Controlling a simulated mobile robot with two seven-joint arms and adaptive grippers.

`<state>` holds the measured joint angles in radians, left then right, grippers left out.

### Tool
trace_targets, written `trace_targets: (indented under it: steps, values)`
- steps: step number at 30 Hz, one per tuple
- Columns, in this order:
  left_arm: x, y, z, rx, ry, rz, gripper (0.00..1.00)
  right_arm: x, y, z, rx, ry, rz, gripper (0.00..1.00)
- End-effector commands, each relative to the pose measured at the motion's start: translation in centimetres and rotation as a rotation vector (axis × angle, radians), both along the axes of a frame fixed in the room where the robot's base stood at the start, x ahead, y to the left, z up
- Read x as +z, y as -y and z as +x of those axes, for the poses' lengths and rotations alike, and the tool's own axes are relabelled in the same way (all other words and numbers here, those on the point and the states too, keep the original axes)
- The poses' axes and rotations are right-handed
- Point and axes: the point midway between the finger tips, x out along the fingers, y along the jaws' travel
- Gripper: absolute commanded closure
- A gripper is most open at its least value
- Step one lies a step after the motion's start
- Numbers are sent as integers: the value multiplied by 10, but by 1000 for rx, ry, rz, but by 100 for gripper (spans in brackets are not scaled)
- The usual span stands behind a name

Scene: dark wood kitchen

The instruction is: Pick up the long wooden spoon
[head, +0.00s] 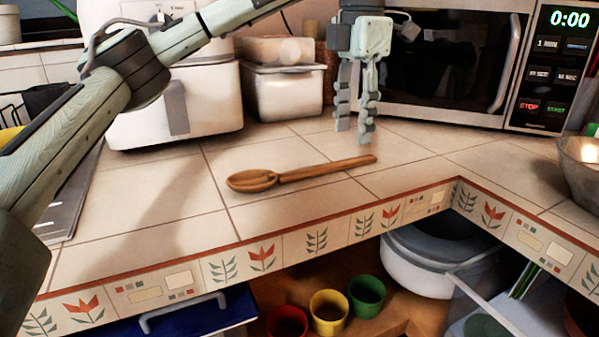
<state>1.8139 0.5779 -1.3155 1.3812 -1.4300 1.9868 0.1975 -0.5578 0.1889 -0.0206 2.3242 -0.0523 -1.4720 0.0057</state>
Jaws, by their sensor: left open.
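The long wooden spoon (300,173) lies flat on the tiled counter (180,205) in the head view. Its bowl is at the left and its handle points right and slightly back. My left gripper (354,136) points down above and behind the right part of the handle. Its fingers are apart with nothing between them. It is not touching the spoon. My right gripper is not in view.
A microwave (450,60) stands behind my left gripper. A white appliance (180,105) and a lidded container (285,90) stand at the back left. A metal bowl (582,165) is at the right edge. Coloured cups (329,310) sit below the counter edge.

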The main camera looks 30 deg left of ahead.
Motion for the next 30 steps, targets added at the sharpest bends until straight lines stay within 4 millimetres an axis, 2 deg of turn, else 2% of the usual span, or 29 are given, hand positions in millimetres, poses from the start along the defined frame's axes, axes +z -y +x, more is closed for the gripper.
trace_targets:
  steps: [6,9,18,28,30]
  values:
    - [-32,-6,-12,0,-2,1,58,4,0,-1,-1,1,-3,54]
    - [-43,-5,-11,0,0,0,58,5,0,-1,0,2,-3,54]
    - [-49,-5,-10,0,1,0,58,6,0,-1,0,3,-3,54]
    - [-48,-4,-10,-1,1,0,98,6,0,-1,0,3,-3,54]
    - [-48,-4,-10,-1,1,0,100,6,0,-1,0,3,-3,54]
